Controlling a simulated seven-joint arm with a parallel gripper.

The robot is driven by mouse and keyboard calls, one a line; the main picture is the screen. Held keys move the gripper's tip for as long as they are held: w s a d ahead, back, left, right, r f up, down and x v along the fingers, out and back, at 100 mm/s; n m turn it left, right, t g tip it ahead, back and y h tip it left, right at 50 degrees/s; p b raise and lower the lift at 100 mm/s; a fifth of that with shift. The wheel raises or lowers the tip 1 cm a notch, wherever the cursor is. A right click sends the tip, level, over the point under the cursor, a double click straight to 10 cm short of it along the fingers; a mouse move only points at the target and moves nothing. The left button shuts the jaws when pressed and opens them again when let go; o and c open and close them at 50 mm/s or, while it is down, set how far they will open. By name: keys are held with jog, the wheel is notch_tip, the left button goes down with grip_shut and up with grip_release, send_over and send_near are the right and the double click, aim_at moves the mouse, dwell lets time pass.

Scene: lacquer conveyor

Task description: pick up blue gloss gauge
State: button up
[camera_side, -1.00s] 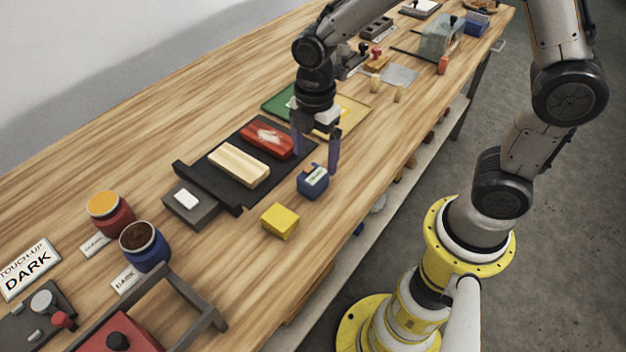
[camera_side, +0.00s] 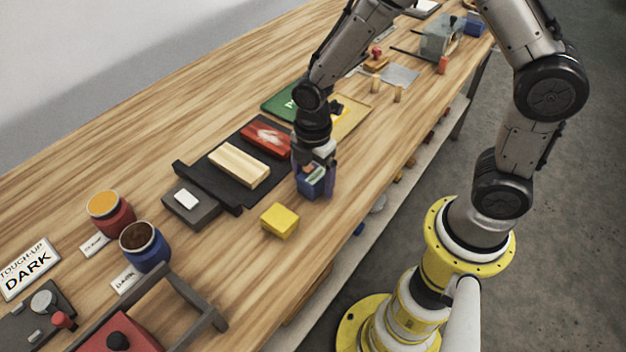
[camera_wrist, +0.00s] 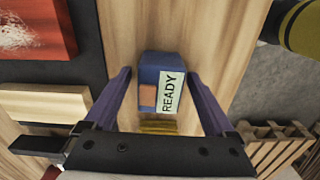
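The blue gloss gauge (camera_side: 311,183) is a small blue box standing on the wooden bench, just right of the black conveyor mat. In the wrist view the gauge (camera_wrist: 160,82) shows a pale label reading READY and an orange-brown patch. My gripper (camera_side: 315,186) is lowered over it, pointing down. In the wrist view my gripper (camera_wrist: 165,85) has its two purple fingers spread, one on each side of the gauge, with gaps between. The fingers partly hide the gauge in the side view.
The black mat (camera_side: 226,188) holds a pale wooden block (camera_side: 239,165) and a red block (camera_side: 266,137) left of my gripper. Paint jars (camera_side: 144,246) stand further left. Bare bench lies toward the front edge.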

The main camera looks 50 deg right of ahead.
grip_shut()
dwell(0.4)
